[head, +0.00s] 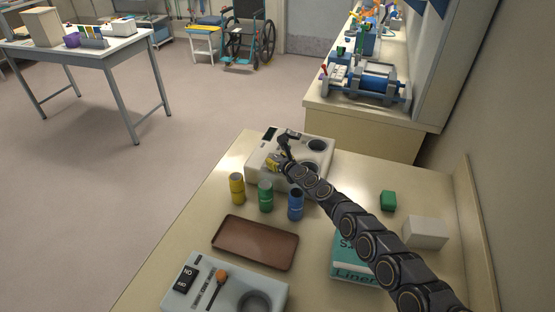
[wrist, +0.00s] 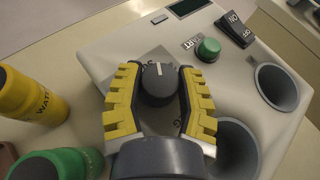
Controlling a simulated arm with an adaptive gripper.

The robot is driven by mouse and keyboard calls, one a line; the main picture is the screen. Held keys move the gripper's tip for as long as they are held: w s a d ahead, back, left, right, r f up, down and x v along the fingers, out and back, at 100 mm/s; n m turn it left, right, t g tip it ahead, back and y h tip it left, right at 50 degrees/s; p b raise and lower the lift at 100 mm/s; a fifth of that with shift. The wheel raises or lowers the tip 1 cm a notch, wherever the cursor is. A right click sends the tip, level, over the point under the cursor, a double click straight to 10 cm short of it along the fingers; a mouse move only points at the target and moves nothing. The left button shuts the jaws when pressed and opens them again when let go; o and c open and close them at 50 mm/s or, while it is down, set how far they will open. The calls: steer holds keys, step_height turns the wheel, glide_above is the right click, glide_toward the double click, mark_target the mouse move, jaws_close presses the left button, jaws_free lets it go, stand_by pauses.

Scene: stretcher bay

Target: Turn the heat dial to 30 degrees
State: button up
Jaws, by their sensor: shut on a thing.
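A pale control box (head: 257,148) stands at the far end of the near table. My gripper (head: 275,161) reaches down onto its left part. In the wrist view, the yellow-padded fingers of my gripper (wrist: 157,74) are shut on a dark round dial (wrist: 158,86), one on each side. A white pointer line on the dial points almost straight up in the picture. Scale marks around it are partly hidden by the fingers, and I cannot read a number. I cannot read a heat label on either.
The box also has a green button (wrist: 208,49), a rocker switch (wrist: 236,29) and round wells (wrist: 277,87). Yellow (head: 237,188), green (head: 265,196) and blue (head: 295,204) cans stand close in front of it. A brown tray (head: 255,242) and another control box (head: 222,284) lie nearer.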

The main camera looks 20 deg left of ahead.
steer(key=shift+n+g+y, duration=0.6)
steer(key=shift+n+g, duration=0.1)
steer(key=shift+n, duration=0.1)
steer(key=shift+g, duration=0.3)
steer(key=o, duration=1.1)
steer(key=shift+o, duration=0.2)
